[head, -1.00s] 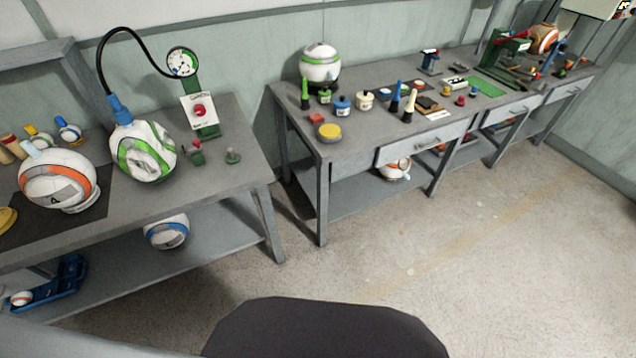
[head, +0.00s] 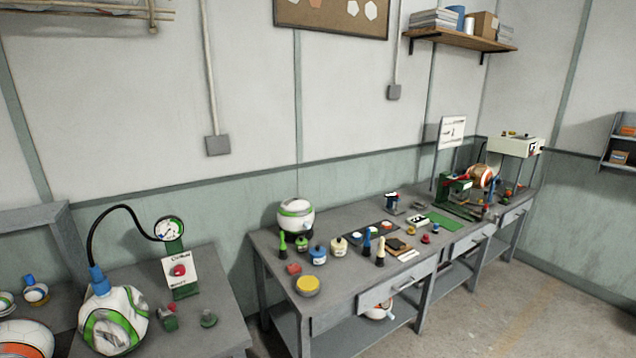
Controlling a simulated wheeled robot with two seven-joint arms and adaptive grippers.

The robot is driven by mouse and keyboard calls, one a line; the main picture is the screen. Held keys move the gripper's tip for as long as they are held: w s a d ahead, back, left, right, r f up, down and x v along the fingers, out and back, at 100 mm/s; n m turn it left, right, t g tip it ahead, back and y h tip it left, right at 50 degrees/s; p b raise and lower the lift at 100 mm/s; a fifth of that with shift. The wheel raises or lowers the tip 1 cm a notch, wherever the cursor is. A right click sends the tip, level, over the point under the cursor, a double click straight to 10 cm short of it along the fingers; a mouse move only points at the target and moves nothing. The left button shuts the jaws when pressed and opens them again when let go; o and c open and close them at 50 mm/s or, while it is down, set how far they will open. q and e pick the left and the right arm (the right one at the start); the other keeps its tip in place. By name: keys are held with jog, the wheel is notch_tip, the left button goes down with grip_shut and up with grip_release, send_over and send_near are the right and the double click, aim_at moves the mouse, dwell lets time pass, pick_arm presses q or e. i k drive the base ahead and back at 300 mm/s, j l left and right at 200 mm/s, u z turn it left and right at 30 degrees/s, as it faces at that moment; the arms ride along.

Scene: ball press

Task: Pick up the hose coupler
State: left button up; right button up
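A black hose (head: 110,212) arches from the round gauge (head: 169,229) on its green stand down to a blue fitting (head: 97,281), which looks like the hose coupler. A white panel with a red button (head: 179,271) is on the gauge stand. Neither of my grippers is in view.
The right bench (head: 345,286) carries a ball (head: 296,217), bottles, a yellow tin (head: 307,286) and a green press (head: 456,190). Clear floor (head: 470,318) lies in front of it.

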aim_at(101, 284)
jog(key=u, duration=1.45)
